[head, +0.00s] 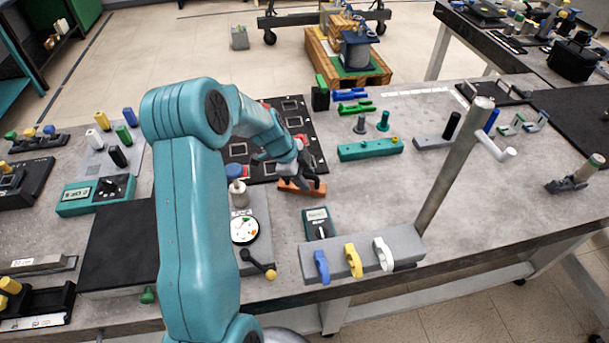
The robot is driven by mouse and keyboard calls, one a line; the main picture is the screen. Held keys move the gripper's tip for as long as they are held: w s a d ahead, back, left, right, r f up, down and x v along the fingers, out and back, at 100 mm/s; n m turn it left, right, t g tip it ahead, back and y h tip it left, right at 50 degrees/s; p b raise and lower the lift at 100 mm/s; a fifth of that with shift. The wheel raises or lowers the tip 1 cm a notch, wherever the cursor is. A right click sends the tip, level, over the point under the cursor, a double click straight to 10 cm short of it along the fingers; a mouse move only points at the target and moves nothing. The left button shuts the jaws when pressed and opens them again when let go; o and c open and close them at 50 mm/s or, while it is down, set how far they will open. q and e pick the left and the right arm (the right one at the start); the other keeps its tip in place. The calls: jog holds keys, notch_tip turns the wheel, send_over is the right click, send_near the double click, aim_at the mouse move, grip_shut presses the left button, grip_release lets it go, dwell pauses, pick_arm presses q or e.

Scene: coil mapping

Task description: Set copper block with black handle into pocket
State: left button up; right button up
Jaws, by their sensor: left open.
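The copper block (290,187) lies just in front of the black board (262,170), low on the grey bench. Its black handle is mostly hidden by my left gripper (305,176). The left gripper is open, pointing down right above the block, with its fingers at the handle. I cannot tell whether they touch it. The board has several square pockets with pale rims, such as a pocket (290,104) at the back and one (238,149) at the left. My left arm hides part of the board. My right gripper is not in view.
A teal bar (370,149) lies right of the board. A small meter (318,223) and a grey block (365,257) with blue, yellow and white hooks stand in front. A dial gauge (244,229) is beside my arm.

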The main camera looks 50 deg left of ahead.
pick_arm(q)
jog(key=b+v, duration=0.1)
jog(key=v, duration=1)
jog(key=shift+o, duration=0.6)
jog(key=shift+r, duration=0.35)
jog(key=shift+o, duration=1.4)
jog(key=shift+s+r, duration=0.2)
notch_tip(320, 180, up, 3)
jog(key=s+a+n+g+b, duration=0.2)
jog(key=s+g+b, duration=0.1)
jog(key=g+b, duration=0.15)
jog(key=w+d+m+y+b, duration=0.2)
jog(key=w+d+b, duration=0.2)
jog(key=w+b, duration=0.25)
notch_tip(320, 180, down, 10)
jog(key=shift+w+r+b, duration=0.1)
jog(key=shift+w+b, duration=0.1)
jog(key=shift+b, duration=0.6)
jog(key=shift+w+a+f+b, duration=0.1)
jog(key=shift+f+b, duration=0.15)
jog(key=shift+f, duration=1.25)
jog(key=shift+a+f+b, duration=0.1)
jog(key=shift+f+b, duration=0.15)
jog(key=shift+f, duration=1.25)
